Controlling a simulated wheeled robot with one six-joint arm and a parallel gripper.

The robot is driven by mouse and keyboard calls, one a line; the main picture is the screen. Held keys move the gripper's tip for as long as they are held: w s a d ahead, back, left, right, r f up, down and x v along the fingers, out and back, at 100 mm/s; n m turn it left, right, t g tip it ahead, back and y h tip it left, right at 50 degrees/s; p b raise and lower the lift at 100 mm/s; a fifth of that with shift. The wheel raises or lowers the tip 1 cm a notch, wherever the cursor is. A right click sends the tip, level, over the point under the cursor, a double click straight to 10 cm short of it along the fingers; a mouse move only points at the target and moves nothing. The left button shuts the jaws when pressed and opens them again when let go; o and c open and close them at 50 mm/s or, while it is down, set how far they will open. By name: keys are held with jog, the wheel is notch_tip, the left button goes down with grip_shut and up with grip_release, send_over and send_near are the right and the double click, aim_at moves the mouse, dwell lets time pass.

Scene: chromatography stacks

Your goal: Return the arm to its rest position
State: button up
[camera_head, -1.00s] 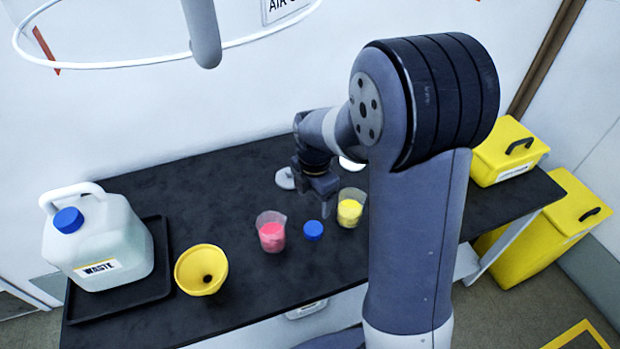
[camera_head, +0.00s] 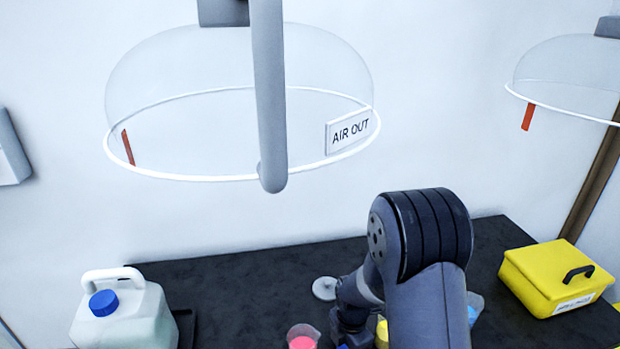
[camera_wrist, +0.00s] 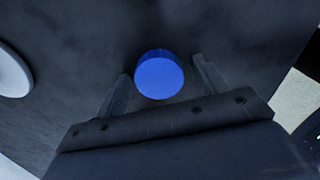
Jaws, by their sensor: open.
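My arm (camera_head: 430,290) reaches over the black bench in the head view, with its elbow raised. My gripper (camera_wrist: 161,68) shows in the wrist view with two separate fingers, open and empty. A round blue cap (camera_wrist: 159,76) appears between the fingers but touches neither; how far beneath them it lies I cannot tell. In the head view the gripper end is low in the picture and partly cut off, and a sliver of the blue cap (camera_head: 343,346) shows at the bottom edge.
On the bench (camera_head: 240,275), a pink-filled beaker (camera_head: 302,340) and a yellow-filled one (camera_head: 382,333) stand near the gripper. A white disc (camera_head: 325,288) lies behind. A waste jug (camera_head: 125,320) is left, a yellow bin (camera_head: 555,278) right. A clear hood (camera_head: 240,90) hangs above.

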jog(key=shift+s+f, duration=0.15)
jog(key=shift+f, duration=0.1)
jog(key=shift+r, duration=0.1)
